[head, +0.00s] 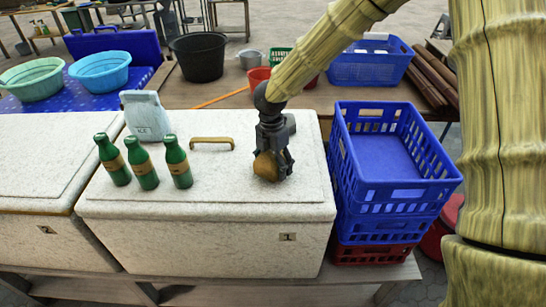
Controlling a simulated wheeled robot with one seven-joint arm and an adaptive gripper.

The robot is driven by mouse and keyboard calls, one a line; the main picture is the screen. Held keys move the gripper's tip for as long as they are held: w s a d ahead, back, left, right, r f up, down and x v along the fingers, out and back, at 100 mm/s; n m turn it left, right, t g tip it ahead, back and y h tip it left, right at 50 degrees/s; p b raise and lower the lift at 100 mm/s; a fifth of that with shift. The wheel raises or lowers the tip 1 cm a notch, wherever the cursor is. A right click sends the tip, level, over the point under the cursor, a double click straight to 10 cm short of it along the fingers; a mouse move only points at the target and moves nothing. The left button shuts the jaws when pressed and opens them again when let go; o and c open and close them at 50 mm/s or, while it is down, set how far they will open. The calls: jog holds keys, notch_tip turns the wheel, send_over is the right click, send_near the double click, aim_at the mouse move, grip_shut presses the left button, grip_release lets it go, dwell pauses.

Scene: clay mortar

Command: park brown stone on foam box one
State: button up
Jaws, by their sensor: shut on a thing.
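The brown stone (266,167) is between the fingers of my gripper (272,160), which is shut on it. The stone is low over the right part of the lid of foam box one (206,240), a white speckled box with a "1" label on its front. I cannot tell whether the stone touches the lid. The fingers hide part of the stone.
Three green bottles (146,164), an ice bag (145,117) and a tan handle (212,142) are on the same lid, left of my gripper. Foam box two (50,170) adjoins on the left. Stacked blue crates (385,195) stand close on the right. The lid's front middle is clear.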

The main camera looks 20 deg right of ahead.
dwell(0.3)
jog(key=o, duration=1.9)
jog(key=shift+f, duration=0.1)
jog(key=shift+s, duration=0.1)
jog(key=r+b, duration=0.1)
jog(key=r, duration=0.3)
jog(key=r+b, duration=0.1)
jog(key=r, duration=0.3)
jog(key=r+b, duration=0.1)
jog(key=r, duration=0.3)
jog(key=shift+w+a+r, duration=0.1)
jog(key=shift+w, duration=0.25)
